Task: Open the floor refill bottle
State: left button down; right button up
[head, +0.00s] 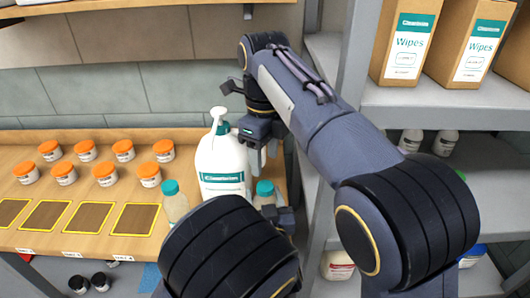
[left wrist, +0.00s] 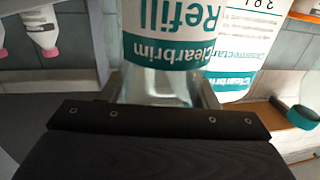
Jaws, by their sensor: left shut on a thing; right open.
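My left gripper (left wrist: 165,88) is shut on a clear refill bottle with a teal and white "Clearbrim Refill" label (left wrist: 172,35). In the head view this looks like the teal-capped bottle (head: 265,193) right of the big white pump bottle. My left forearm hides its lower part, and only a bit of the left gripper (head: 284,218) shows. The cap is on. My right gripper (head: 262,155) is open, pointing down just above that cap, beside the pump bottle. I cannot tell whether it touches the cap.
The white pump bottle (head: 221,160) stands close on the left, with another teal-capped bottle (head: 172,203) beyond it. Several orange-lidded jars (head: 106,174) stand on the wooden counter (head: 70,203). A grey shelf post (head: 345,95) and wipes boxes (head: 407,45) are on the right.

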aim_at(265, 186)
jog(key=shift+r+m, duration=0.1)
jog(key=shift+m, duration=1.4)
jog(key=shift+f, duration=4)
